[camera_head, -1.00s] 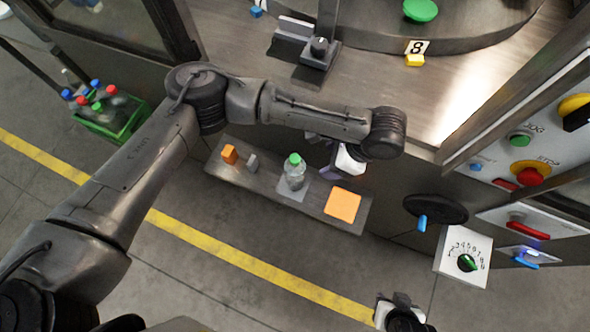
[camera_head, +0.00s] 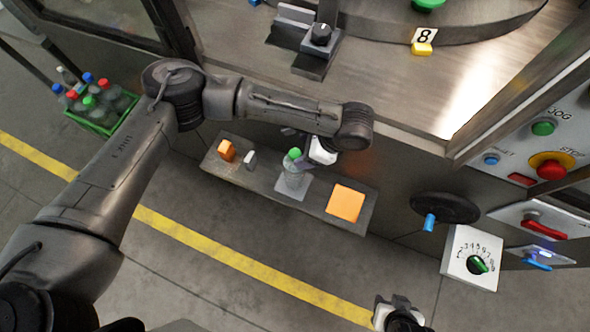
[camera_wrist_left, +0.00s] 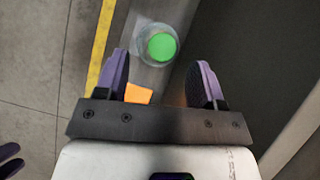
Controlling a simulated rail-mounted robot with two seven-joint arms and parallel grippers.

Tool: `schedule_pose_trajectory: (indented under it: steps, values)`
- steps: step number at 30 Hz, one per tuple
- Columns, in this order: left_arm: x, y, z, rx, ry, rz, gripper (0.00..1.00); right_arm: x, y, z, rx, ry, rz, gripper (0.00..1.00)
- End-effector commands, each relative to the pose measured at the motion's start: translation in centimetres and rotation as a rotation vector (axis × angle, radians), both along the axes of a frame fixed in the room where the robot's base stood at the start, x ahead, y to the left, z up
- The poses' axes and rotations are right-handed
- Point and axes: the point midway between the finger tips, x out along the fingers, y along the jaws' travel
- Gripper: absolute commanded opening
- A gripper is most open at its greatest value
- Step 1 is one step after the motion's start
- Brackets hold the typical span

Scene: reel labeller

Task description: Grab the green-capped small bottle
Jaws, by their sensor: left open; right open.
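The small clear bottle (camera_head: 293,178) with a green cap (camera_head: 293,154) stands upright on a light square on a narrow grey shelf (camera_head: 260,183). My left gripper (camera_head: 296,140) is beside the bottle's cap in the head view, its fingers partly hidden by the arm. In the left wrist view, its purple fingers (camera_wrist_left: 161,66) are spread wide and empty. The green cap (camera_wrist_left: 161,46) lies just beyond the fingertips, centred between them. I cannot tell the exact gap. My right gripper (camera_head: 393,304) is low at the bottom edge of the head view, away from the bottle.
The shelf also holds an orange block (camera_head: 227,150), a small grey piece (camera_head: 249,160) and an orange square (camera_head: 345,203). The machine front stands behind the shelf, with a black handwheel (camera_head: 445,207) and a dial (camera_head: 470,258) to the right. A green crate (camera_head: 100,126) of bottles stands left.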

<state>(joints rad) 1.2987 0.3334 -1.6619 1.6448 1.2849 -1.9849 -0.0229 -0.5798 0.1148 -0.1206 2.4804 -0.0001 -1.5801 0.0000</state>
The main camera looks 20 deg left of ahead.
Motion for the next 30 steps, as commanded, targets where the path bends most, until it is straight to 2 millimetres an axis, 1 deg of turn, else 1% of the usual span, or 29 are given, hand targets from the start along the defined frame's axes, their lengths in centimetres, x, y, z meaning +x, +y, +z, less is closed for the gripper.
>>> schedule_pose_trajectory:
  steps: [5, 9, 13, 16, 21, 23, 30]
  values:
    - [0.0, 0.6, -1.2, 0.001, 0.001, 0.001, 0.63, 0.0, -0.1, -0.6, -0.005, 0.000, 0.003, 0.43]
    - [-0.1, 1.6, -2.8, 0.001, 0.001, 0.001, 0.63, 0.0, -0.3, -1.4, -0.010, 0.001, 0.006, 0.43]
    - [-0.3, 2.5, -4.0, 0.001, 0.002, 0.000, 0.63, 0.0, -0.3, -1.8, -0.011, 0.000, 0.006, 0.43]
    - [-0.4, 2.7, -4.4, 0.000, 0.001, -0.001, 0.63, 0.0, -0.3, -1.9, -0.011, 0.000, 0.006, 0.43]
    - [-0.4, 2.7, -4.4, 0.000, 0.001, -0.001, 0.63, 0.0, -0.2, -1.8, -0.008, 0.001, 0.005, 0.43]
    - [-0.4, 2.7, -4.4, 0.000, 0.001, -0.001, 0.59, 0.0, -0.2, -1.8, -0.007, 0.001, 0.004, 0.43]
    - [-0.4, 2.7, -4.4, 0.000, 0.001, -0.001, 0.36, 0.0, -0.1, -1.8, -0.002, 0.001, 0.000, 0.43]
